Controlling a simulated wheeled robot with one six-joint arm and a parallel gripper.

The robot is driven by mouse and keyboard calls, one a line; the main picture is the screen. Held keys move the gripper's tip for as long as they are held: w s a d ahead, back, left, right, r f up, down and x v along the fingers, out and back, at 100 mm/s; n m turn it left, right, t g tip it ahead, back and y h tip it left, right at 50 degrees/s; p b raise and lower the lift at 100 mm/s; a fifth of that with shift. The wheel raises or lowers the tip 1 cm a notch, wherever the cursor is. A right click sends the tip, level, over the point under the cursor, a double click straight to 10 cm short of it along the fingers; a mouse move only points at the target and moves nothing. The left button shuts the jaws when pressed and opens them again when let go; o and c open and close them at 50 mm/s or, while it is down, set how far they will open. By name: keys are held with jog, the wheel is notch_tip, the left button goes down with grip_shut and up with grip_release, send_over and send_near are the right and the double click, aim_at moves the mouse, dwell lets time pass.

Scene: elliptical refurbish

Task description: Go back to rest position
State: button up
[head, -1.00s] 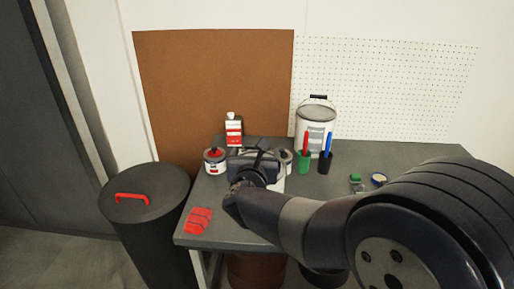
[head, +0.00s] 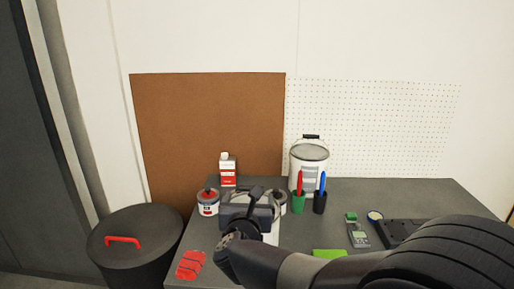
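My gripper (head: 257,192) is in the head view at the end of my dark arm, which reaches in from the lower right. It is over the grey table (head: 400,190), in front of a white paint can (head: 282,202). My wrist and arm hide much of what lies under and behind it. One dark finger part points up and away. I cannot tell whether the fingers are apart or closed, and no held object shows clearly.
A red cloth (head: 190,265) lies at the table's front left. A small can (head: 208,203), a red-white bottle (head: 228,170), a big bucket (head: 309,163), a green cup (head: 299,203) and a black cup (head: 320,203) stand behind. A grey meter (head: 358,236) lies right. A lidded bin (head: 135,240) stands left.

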jog(key=w, duration=0.3)
jog(key=w+f, duration=0.1)
jog(key=w, duration=0.2)
jog(key=w+f, duration=0.1)
jog(key=w, duration=0.2)
jog(key=shift+w+d, duration=0.2)
jog(key=shift+w, duration=0.1)
jog(key=shift+r+p, duration=0.4)
jog(key=shift+r, duration=0.1)
jog(key=shift+s+r, duration=0.1)
jog(key=shift+r, duration=0.2)
jog(key=shift+f, duration=0.1)
